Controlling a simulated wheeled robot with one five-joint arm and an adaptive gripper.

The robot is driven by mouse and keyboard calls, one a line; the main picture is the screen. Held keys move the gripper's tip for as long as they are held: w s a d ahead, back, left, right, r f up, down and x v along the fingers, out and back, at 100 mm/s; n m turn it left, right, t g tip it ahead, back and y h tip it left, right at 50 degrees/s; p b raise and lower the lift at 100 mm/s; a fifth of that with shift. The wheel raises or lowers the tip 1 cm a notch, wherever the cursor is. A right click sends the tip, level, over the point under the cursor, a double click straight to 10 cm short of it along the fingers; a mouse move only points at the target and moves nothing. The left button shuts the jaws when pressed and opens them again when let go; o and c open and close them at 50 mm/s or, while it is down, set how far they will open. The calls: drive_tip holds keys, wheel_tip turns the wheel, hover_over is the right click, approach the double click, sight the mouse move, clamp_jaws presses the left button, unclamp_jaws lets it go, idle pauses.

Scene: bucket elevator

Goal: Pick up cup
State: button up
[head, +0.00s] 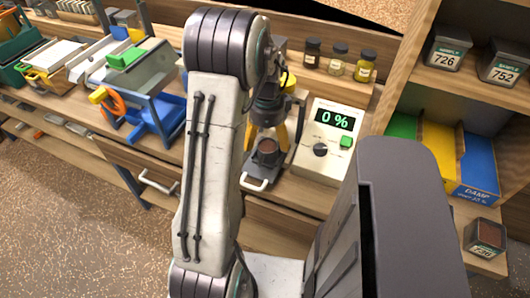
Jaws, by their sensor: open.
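A small dark cup (267,153) with reddish-brown contents stands on a grey tray with a white handle (256,184), on the wooden bench. My gripper (266,138) hangs from the arm just above and behind the cup, pointing down. Its yellow fingers are spread, one to each side of the cup's upper area. The gripper is open and empty. Whether a finger touches the cup cannot be told from this view. My arm covers part of the bench to the left of the cup.
A white meter (325,142) reading "0 %" stands right of the cup. Jars (338,62) stand behind. Right shelves hold sample cups 726 (447,52) and 752 (505,67), coloured bins (437,146), and a brown-filled cup (486,236). A blue-framed device (150,95) stands left.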

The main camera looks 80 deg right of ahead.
sight(266, 149)
drive_tip(key=shift+f, duration=2.35)
drive_tip(key=c, duration=1.3)
drive_tip(key=shift+d+r, duration=0.1)
drive_tip(key=shift+r, duration=0.1)
drive_tip(key=shift+c, duration=0.2)
